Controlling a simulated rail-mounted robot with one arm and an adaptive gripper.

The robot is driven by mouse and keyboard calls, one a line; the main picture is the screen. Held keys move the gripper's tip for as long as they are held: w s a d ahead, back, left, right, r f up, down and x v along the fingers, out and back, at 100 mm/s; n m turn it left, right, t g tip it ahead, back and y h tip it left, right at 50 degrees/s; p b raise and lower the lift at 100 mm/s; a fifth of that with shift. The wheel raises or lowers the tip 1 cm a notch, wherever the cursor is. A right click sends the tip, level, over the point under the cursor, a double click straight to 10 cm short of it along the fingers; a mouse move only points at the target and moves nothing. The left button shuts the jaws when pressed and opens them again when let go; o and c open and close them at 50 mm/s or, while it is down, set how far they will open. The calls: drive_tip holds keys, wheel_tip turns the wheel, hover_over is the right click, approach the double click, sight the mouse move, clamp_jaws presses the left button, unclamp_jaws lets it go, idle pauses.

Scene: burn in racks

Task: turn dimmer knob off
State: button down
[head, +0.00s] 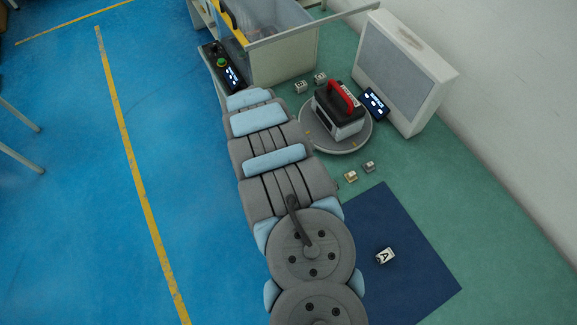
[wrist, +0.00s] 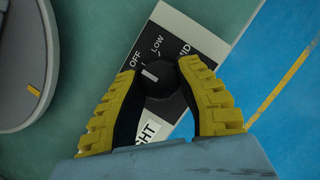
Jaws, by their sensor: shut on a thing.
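The dimmer knob (wrist: 162,82) is dark and round and shows in the wrist view on a black and white panel (wrist: 193,36). The printed words OFF, LOW and part of MID are around its far side, and "GHT" shows at the near left. A short white mark on the knob lies on its left side, toward OFF; its exact setting is hard to tell. My gripper (wrist: 158,68) has yellow ribbed fingers and is shut on the knob, one finger on each side. In the head view my arm hides the gripper and knob.
A round grey turntable (head: 325,147) bears a black and white device with a red handle (head: 342,100). A white-framed box (head: 400,75) stands behind it. Small blocks (head: 351,176) lie nearby, and a block marked A (head: 386,256) lies on a dark blue mat (head: 420,262).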

drive_tip(key=c, duration=0.6)
unclamp_jaws()
drive_tip(key=shift+d, duration=0.2)
drive_tip(key=shift+a, duration=0.1)
drive_tip(key=shift+v, duration=5.95)
